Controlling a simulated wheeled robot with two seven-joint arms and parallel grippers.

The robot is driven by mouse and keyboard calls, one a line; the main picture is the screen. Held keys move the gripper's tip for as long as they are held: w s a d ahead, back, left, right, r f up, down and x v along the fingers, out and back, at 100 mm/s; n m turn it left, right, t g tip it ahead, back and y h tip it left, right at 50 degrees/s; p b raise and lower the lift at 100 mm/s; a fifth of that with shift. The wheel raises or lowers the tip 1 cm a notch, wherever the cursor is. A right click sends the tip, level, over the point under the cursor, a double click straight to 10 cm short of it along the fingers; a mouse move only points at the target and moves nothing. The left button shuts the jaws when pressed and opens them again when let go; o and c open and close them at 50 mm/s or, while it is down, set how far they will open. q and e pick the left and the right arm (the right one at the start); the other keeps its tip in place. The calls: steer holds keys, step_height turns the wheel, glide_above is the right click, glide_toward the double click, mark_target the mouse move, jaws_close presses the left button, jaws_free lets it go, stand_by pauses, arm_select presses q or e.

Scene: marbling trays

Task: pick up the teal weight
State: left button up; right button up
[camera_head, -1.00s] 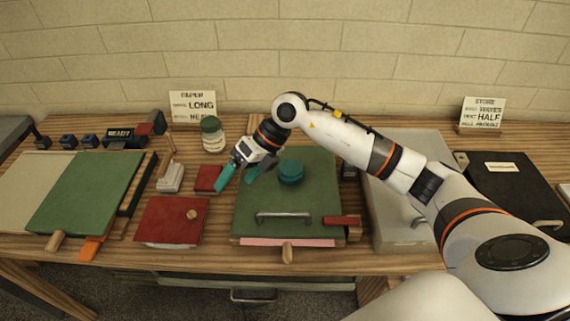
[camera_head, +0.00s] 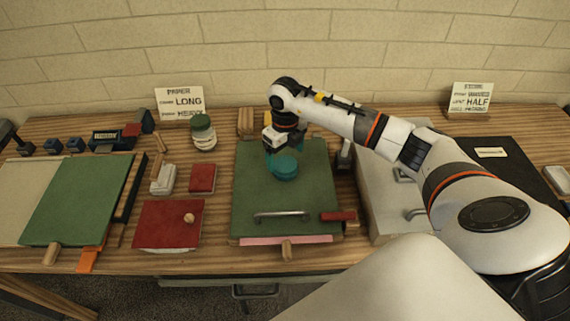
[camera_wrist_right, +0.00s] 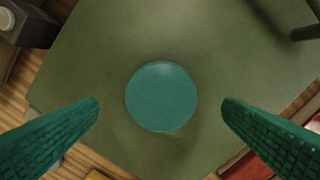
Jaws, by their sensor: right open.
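The teal weight (camera_head: 285,167) is a short round disc on the green board (camera_head: 255,200) in the middle of the table. In the right wrist view the weight (camera_wrist_right: 161,96) lies centred between my two teal fingers, with a gap on each side. My right gripper (camera_head: 284,152) points down just over the weight, and the arm comes in from the right. In the right wrist view the right gripper (camera_wrist_right: 161,108) is open and empty. The wrist hides part of the board's far side. My left gripper is not in view.
A metal handle (camera_head: 283,215) and a red-handled tool (camera_head: 338,216) lie on the board's near part. A red board (camera_head: 165,228) with a knob and a red block (camera_head: 202,178) are to the left. A grey case (camera_head: 385,215) stands close on the right.

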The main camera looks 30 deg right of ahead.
mark_target(285, 163)
steer(key=shift+f+p, duration=0.55)
steer(key=shift+f, duration=1.3)
steer(key=c, duration=1.5)
steer(key=shift+r, duration=0.1)
steer(key=shift+c, duration=1)
steer(key=shift+w+r, duration=0.1)
